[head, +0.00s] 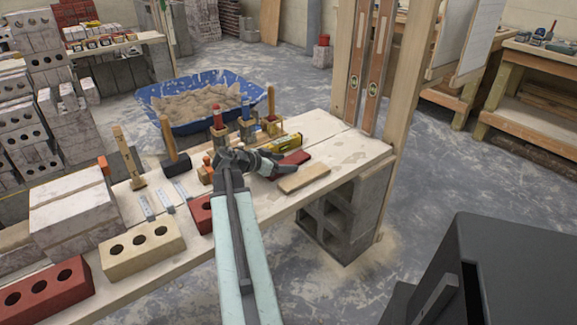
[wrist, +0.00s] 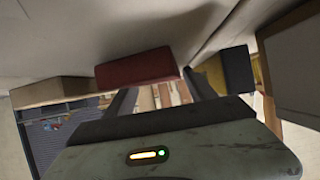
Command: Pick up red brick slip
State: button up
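The red brick slip (head: 292,159) lies flat on the plank bench, beside a tan brick slip (head: 304,178). My gripper (head: 279,164) is low over the bench at the red slip's near left end. In the wrist view, which looks upside down, the red slip (wrist: 137,67) is near the fingertips, overlapping the left finger. The fingers of my gripper (wrist: 162,85) are spread, with a gap between them and nothing held. I cannot tell whether a finger touches the slip. The tan slip (wrist: 50,92) is at left in the wrist view.
A yellow level (head: 284,142) and upright-handled tools stand just behind the red slip. A hammer (head: 176,160) and perforated bricks (head: 143,252) are to the left. The bench's right end is mostly clear.

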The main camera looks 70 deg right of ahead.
grip_shut()
jog(key=shift+r, duration=0.1)
notch_tip(320, 180, up, 10)
jog(key=p, duration=1)
jog(key=shift+r, duration=0.15)
